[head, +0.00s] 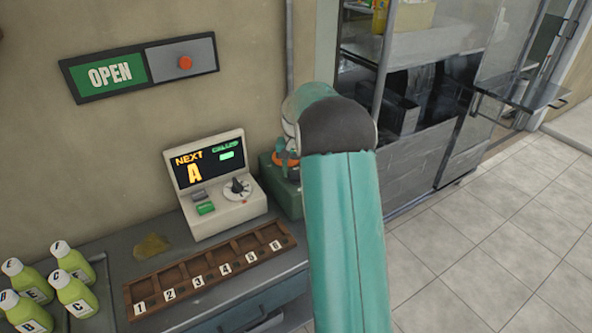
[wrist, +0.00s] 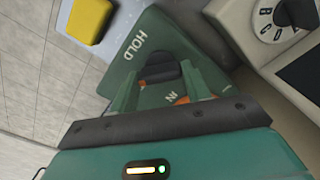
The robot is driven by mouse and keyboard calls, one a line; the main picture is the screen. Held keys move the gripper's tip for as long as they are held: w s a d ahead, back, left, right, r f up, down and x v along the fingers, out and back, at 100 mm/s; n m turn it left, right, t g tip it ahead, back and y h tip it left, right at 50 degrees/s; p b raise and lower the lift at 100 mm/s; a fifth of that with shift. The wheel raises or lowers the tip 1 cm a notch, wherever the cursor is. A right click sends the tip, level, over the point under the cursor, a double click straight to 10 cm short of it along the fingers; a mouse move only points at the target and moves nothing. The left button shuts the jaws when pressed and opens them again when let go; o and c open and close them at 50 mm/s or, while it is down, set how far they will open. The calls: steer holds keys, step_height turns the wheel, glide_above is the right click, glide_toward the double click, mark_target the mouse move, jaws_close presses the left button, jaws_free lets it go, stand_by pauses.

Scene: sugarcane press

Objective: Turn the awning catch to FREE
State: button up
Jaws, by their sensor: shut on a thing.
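The awning catch is a dark knob (wrist: 160,72) on a green box (wrist: 142,45) in the wrist view. The box carries the word HOLD and the letters IN, with orange showing beside the knob. No FREE mark can be read. My gripper (wrist: 160,80) has its two green fingers on either side of the knob and is shut on it. In the head view the green box (head: 283,195) stands right of the display machine, and my arm hides much of it and the knob.
A cream display machine (head: 215,185) with a dial stands close beside the box. A numbered wooden rack (head: 210,272) and several green bottles (head: 72,292) are on the counter. An OPEN sign (head: 140,68) hangs above. Glass-fronted shelving (head: 435,100) is at right, with bare tiled floor before it.

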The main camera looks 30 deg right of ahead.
steer(key=n, duration=0.3)
steer(key=shift+n, duration=2.2)
steer(key=o, duration=1)
step_height(320, 180, up, 14)
